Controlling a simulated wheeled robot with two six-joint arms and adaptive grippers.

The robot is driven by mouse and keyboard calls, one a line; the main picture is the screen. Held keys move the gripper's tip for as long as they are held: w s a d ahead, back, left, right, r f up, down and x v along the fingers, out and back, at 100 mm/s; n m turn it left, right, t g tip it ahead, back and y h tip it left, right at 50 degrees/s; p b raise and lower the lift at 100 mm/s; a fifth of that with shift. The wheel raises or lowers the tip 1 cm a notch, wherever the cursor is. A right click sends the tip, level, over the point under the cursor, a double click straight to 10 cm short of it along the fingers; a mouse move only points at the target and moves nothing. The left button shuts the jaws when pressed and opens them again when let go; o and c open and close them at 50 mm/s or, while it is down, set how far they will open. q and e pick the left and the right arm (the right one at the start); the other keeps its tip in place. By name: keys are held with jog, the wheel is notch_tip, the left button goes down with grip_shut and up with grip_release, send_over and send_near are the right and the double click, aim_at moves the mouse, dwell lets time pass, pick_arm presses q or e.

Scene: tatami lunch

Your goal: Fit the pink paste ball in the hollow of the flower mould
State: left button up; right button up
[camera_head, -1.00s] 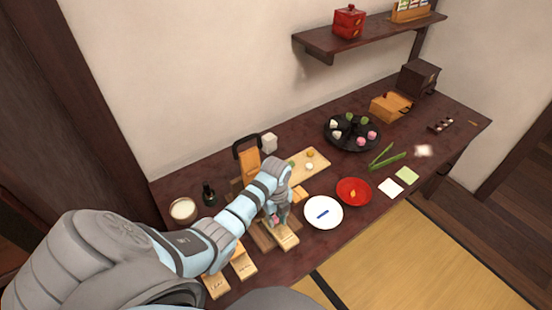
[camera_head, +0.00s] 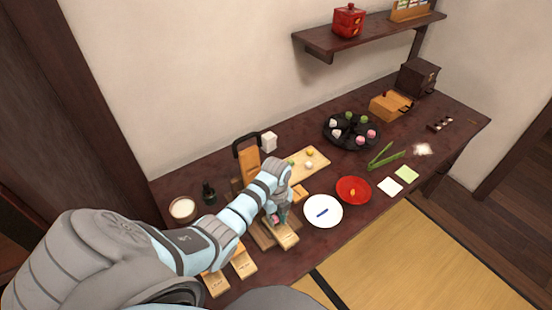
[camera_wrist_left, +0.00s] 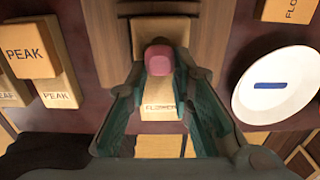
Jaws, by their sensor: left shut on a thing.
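The pink paste ball (camera_wrist_left: 158,60) is between the fingertips of my left gripper (camera_wrist_left: 160,68), which is shut on it. In the head view the left gripper (camera_head: 276,217) and a bit of pink (camera_head: 273,219) show over the wooden mould (camera_head: 288,238). In the left wrist view the flower mould (camera_wrist_left: 160,106), with partly hidden lettering, lies below the ball, between the fingers. Its hollow is hidden, and I cannot tell whether the ball touches the mould. My right gripper is not in view.
Wooden blocks marked PEAK (camera_wrist_left: 28,52) lie left of the mould. A white plate (camera_head: 323,224) with a blue strip and a red plate (camera_head: 346,199) stand to its right. A black tray (camera_head: 350,145) of sweets is farther back. The table's front edge is close.

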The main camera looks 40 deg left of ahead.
pick_arm(q)
jog(key=shift+f, duration=0.15)
jog(key=o, duration=0.9)
notch_tip(320, 180, up, 5)
jog(key=p, duration=0.6)
jog(key=shift+r+p, duration=0.55)
jog(key=shift+r, duration=0.55)
jog(key=shift+f, duration=0.1)
